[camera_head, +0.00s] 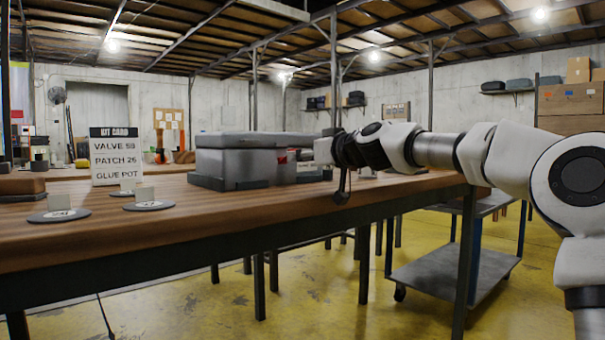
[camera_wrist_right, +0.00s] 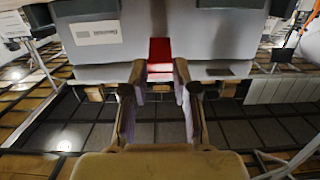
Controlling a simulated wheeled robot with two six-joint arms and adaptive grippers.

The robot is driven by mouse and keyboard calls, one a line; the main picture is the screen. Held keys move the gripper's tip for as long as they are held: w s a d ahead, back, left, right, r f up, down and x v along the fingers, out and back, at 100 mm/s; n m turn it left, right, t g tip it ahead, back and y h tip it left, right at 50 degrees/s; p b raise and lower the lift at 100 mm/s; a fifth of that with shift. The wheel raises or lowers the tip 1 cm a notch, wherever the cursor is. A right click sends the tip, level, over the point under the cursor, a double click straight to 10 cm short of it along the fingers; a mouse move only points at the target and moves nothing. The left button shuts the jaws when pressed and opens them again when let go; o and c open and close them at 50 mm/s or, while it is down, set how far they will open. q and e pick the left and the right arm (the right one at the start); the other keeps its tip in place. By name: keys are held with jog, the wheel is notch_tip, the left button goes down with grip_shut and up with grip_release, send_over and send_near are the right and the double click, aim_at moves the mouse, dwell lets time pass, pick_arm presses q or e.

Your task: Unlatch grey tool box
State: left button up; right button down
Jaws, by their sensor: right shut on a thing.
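The grey tool box (camera_head: 245,158) sits on the wooden workbench with its lid down. It also fills the top of the right wrist view (camera_wrist_right: 215,40). A red latch (camera_wrist_right: 160,52) is on its front face. My right gripper (camera_wrist_right: 159,80) has its two fingers on either side of the latch's end and is shut on it. In the head view, my right gripper (camera_head: 335,150) reaches in from the right, close to the box's right side. My left gripper is in neither view.
The workbench (camera_head: 130,236) carries a kit card sign (camera_head: 117,156) and dark round discs with small blocks (camera_head: 145,197) left of the box. A grey cart (camera_head: 450,270) stands below at the right.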

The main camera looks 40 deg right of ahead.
dwell(0.4)
jog(key=c, duration=0.9)
grip_release()
notch_tip(320, 180, up, 10)
jog(key=shift+f, duration=0.1)
